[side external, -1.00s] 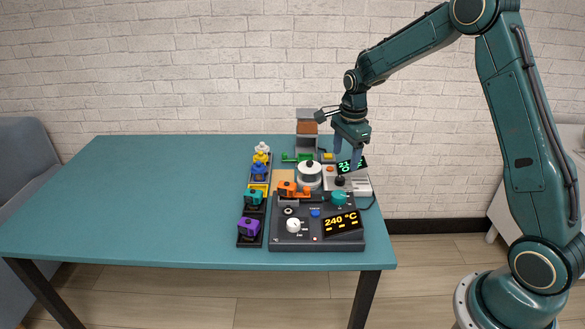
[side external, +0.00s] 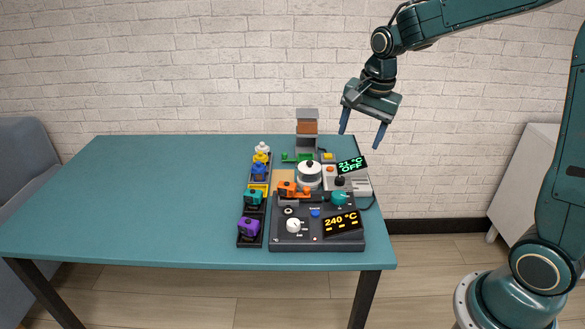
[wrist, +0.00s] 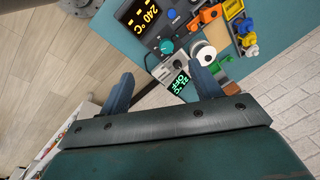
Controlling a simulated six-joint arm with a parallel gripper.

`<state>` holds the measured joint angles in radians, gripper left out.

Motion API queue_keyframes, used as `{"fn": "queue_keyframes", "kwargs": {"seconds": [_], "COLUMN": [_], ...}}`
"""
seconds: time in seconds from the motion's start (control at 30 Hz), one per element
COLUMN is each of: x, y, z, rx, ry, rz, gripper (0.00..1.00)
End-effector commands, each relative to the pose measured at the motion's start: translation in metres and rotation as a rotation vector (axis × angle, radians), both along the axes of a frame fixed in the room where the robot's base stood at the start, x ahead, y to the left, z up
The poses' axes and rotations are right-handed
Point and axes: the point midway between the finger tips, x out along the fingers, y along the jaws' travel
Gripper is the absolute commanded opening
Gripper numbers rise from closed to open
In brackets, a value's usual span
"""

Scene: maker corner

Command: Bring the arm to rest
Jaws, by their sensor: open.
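My gripper (side external: 362,128) is open and empty. In the side view it hangs in the air above and behind the right end of the teal table (side external: 150,200), clear of everything on it. Its two blue fingers point down and apart. In the wrist view my gripper (wrist: 163,88) shows both fingers spread, with the table's corner and devices beyond them. A dark control box (side external: 275,240) reads 240 °C in yellow. A smaller unit's display (side external: 352,165) reads OFF in green, below a 21 or similar reading.
A dark rack (side external: 250,242) holds several coloured knobbed pieces, purple at the front. An orange piece (side external: 290,190) sits near the pot. A grey stand (side external: 307,115) rises at the back. The table's left half is bare.

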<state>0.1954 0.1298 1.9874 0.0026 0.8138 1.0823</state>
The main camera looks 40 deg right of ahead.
Motion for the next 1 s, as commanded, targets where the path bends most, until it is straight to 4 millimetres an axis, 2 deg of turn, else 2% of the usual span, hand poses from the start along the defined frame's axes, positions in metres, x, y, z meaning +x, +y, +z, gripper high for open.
{"fn": "queue_keyframes", "kwargs": {"seconds": [0.2, 0.5, 0.8, 1.0], "x": [-0.038, -0.094, -0.15, -0.185], "y": [0.021, 0.046, 0.064, 0.073], "z": [0.031, 0.057, 0.067, 0.065], "rx": [-0.055, -0.145, -0.25, -0.327], "ry": [-0.047, -0.104, -0.159, -0.193], "rz": [0.229, 0.54, 0.844, 1.038], "gripper": [0.64, 0.64, 0.64, 0.64]}}
